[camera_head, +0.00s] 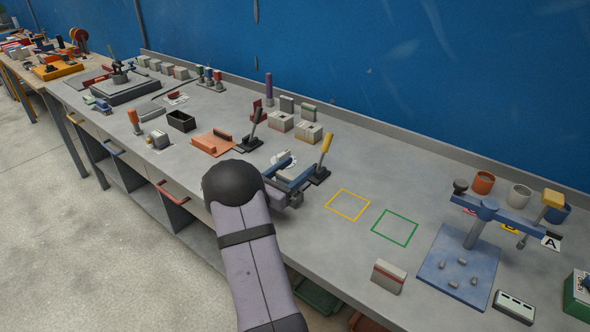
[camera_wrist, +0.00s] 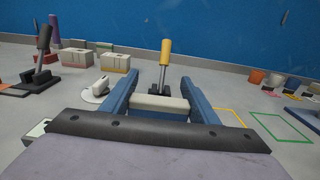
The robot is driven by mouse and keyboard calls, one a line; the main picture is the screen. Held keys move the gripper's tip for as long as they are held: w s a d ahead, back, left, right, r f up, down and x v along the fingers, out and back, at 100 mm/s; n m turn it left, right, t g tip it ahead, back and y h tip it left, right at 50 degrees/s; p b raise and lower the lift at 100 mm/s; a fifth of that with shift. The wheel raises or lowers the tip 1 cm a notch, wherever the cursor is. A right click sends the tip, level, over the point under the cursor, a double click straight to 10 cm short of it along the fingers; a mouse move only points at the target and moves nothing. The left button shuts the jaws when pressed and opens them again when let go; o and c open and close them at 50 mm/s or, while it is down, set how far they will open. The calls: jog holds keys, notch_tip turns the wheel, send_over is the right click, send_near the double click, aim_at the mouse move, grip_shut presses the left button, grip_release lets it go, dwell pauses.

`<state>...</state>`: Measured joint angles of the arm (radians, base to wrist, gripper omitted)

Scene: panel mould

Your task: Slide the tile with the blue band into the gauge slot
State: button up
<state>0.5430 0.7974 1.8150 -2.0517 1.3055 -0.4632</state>
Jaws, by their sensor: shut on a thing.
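My gripper (camera_head: 287,178) is over the middle of the bench. In the wrist view its blue fingers (camera_wrist: 162,98) are shut on a cream tile (camera_wrist: 160,103), held crosswise between them. Two cream blocks, one with a red mark (camera_wrist: 75,57) and one with a yellow mark (camera_wrist: 115,62), stand behind and left of the gripper. They also show in the head view (camera_head: 280,122) (camera_head: 307,133). I cannot tell which thing holds the gauge slot.
A yellow-handled clamp (camera_head: 323,158) stands just beyond my gripper, and a black-handled one (camera_head: 253,130) to its left. A white disc (camera_head: 284,159) lies close by. Yellow (camera_head: 347,205) and green (camera_head: 395,228) outlines are empty. A red-banded tile (camera_head: 388,276) stands near the front edge.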

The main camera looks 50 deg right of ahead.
aim_at(284, 181)
jog(key=shift+f+b, duration=0.65)
jog(key=shift+f, duration=0.1)
jog(key=o, duration=1.2)
jog(key=shift+a, duration=0.1)
jog(key=shift+a+b, duration=0.8)
jog(key=shift+a, duration=2.75)
jog(key=shift+r, duration=0.1)
